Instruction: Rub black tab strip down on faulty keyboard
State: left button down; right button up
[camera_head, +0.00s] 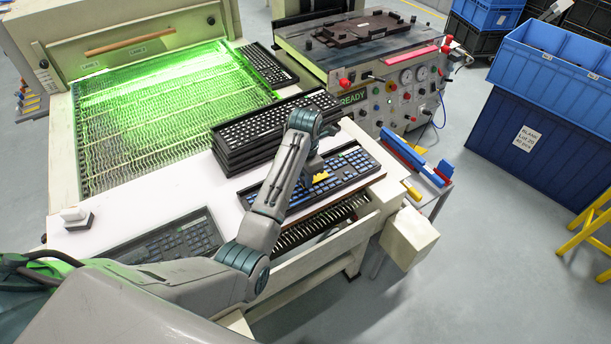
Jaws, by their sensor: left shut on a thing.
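A dark keyboard (352,171) with bluish keys lies on the white worktop near its right front edge. I cannot tell whether this is the faulty one. My left gripper (316,178) reaches over this keyboard from above, its tips at the middle of the keys. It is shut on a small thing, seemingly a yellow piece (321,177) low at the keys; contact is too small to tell. I cannot make out a black tab strip. A second, greyish keyboard (165,246) lies at the front left, partly behind my arm. My right gripper is not in view.
A stack of keyboards (236,154) stands just behind the keyboard under my gripper. A green-lit mesh conveyor (140,120) is at the back left. A white block on a dark base (75,217) sits at the left edge. Blue and red bars (412,160) lie at the right.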

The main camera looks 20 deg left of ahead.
pick_arm(q)
jog(key=shift+f, duration=0.35)
jog(key=c, duration=1.3)
grip_release()
jog(key=shift+o, duration=0.7)
notch_tip(320, 180, up, 7)
jog(key=p, duration=0.9)
jog(key=shift+f, duration=0.1)
